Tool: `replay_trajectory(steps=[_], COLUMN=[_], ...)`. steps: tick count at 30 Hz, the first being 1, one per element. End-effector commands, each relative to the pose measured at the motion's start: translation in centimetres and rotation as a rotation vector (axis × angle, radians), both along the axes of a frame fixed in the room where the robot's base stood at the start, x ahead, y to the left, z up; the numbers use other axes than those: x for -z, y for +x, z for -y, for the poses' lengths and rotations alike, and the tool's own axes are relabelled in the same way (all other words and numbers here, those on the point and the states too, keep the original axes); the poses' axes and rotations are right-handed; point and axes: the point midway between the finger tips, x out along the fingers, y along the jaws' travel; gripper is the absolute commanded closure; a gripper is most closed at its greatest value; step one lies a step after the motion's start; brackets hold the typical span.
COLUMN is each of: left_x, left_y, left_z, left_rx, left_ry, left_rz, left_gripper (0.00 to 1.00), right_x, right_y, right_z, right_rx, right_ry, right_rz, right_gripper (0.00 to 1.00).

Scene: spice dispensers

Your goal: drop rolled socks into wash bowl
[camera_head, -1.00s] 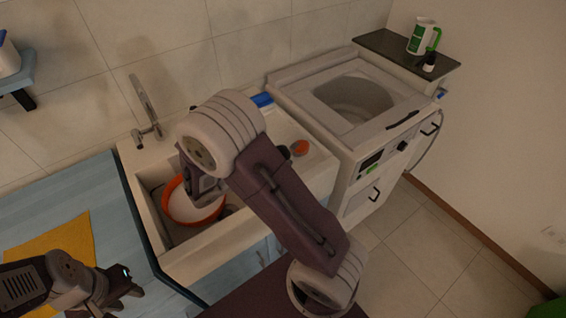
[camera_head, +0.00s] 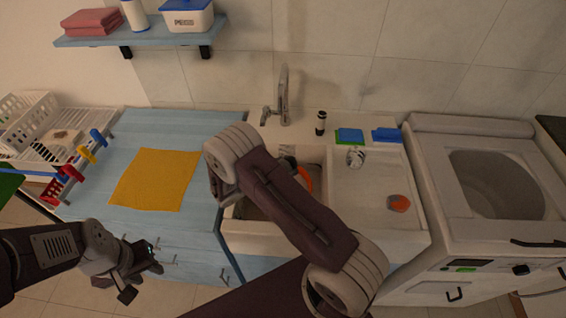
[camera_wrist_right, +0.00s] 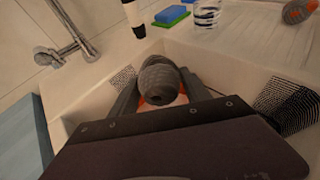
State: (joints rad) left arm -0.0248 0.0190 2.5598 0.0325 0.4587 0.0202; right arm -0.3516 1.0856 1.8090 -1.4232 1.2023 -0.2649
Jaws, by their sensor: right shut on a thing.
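A grey knitted ball, the rolled socks (camera_wrist_right: 158,84), sits between the fingers of my right gripper (camera_wrist_right: 158,90) in the right wrist view. The gripper is shut on it. The orange wash bowl (camera_wrist_right: 150,100) shows only as slivers below and behind the socks, so its inside is hidden. In the head view my right arm covers most of the bowl, leaving part of its orange rim (camera_head: 304,178) visible in the sink. The right gripper's fingertips are hidden there. My left gripper (camera_head: 140,273) is open and empty, in front of the blue cabinet.
The sink (camera_head: 240,236) has a faucet (camera_head: 283,95) behind it. A yellow cloth (camera_head: 155,180) lies on the blue counter. A washing machine (camera_head: 470,235) stands right.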

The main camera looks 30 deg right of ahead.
Motion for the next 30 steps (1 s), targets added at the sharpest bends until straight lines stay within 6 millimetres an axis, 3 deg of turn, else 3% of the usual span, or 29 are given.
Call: replay_trajectory(steps=[5, 15, 24, 25, 27, 30], left_x=[1.1, 4.7, 4.7, 4.7, 4.7, 4.7], left_y=[0.0, 0.0, 0.0, 0.0, 0.0, 0.0], left_z=[0.0, 0.0, 0.0, 0.0, 0.0, 0.0], left_rx=[0.0, 0.0, 0.0, 0.0, 0.0, 0.0], left_ry=[0.0, 0.0, 0.0, 0.0, 0.0, 0.0], left_rz=[0.0, 0.0, 0.0, 0.0, 0.0, 0.0], left_gripper=[0.64, 0.64, 0.64, 0.64, 0.64, 0.64], right_x=[1.3, 5.9, 6.0, 6.0, 6.0, 6.0], right_y=[0.0, 0.0, 0.0, 0.0, 0.0, 0.0], right_z=[0.0, 0.0, 0.0, 0.0, 0.0, 0.0], right_rx=[0.0, 0.0, 0.0, 0.0, 0.0, 0.0], right_ry=[0.0, 0.0, 0.0, 0.0, 0.0, 0.0], right_rz=[0.0, 0.0, 0.0, 0.0, 0.0, 0.0], right_gripper=[0.85, 0.85, 0.85, 0.36, 0.19, 0.19])
